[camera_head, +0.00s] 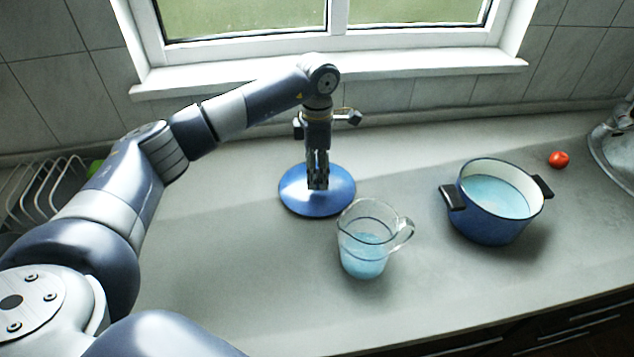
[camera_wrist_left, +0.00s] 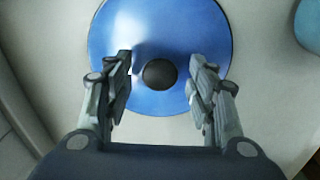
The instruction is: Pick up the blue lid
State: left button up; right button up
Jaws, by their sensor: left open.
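The blue lid (camera_head: 333,203) lies flat on the grey counter, left of the glass jug. It also shows in the left wrist view (camera_wrist_left: 200,40), with its round dark knob (camera_wrist_left: 159,73) at its middle. My left gripper (camera_head: 318,186) points down over the lid. In the left wrist view the gripper (camera_wrist_left: 161,82) is open, with one finger on each side of the knob and a gap to both. The fingers hide part of the knob in the head view. My right gripper is not in view.
A glass jug (camera_head: 362,262) with light blue liquid stands close to the lid's right front. A blue pot (camera_head: 488,228) with pale blue contents stands further right, near a tomato (camera_head: 558,159). A dish rack (camera_head: 42,190) is at the left. The front left counter is clear.

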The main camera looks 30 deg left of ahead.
pick_arm(q)
jog(key=shift+f, duration=0.15)
jog(key=c, duration=1.1)
